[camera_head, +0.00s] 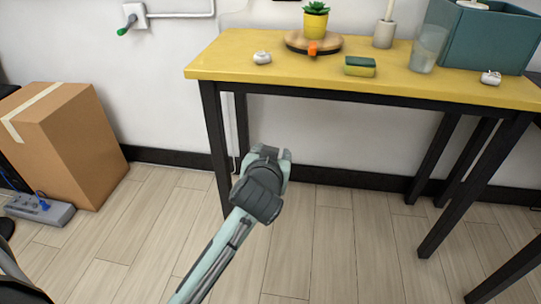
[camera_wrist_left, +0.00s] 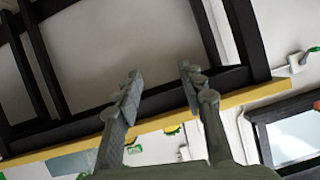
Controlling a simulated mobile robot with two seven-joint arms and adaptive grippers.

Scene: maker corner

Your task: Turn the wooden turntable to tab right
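The wooden turntable (camera_head: 295,42) lies on the yellow table near its back left part in the head view. Its orange tab (camera_head: 312,49) points to the front, towards me. A plant in a yellow pot (camera_head: 315,25) stands on the turntable. My left gripper (camera_head: 273,153) is in front of the table and below its top, apart from the turntable. In the left wrist view its two fingers (camera_wrist_left: 160,78) are spread with nothing between them. My right gripper is in neither view.
On the yellow table (camera_head: 225,68) are a small white object (camera_head: 262,57) left of the turntable, a sponge (camera_head: 360,67) to its right, a clear cup (camera_head: 428,50) and a teal bin (camera_head: 490,40). A cardboard box (camera_head: 65,140) stands on the floor at left.

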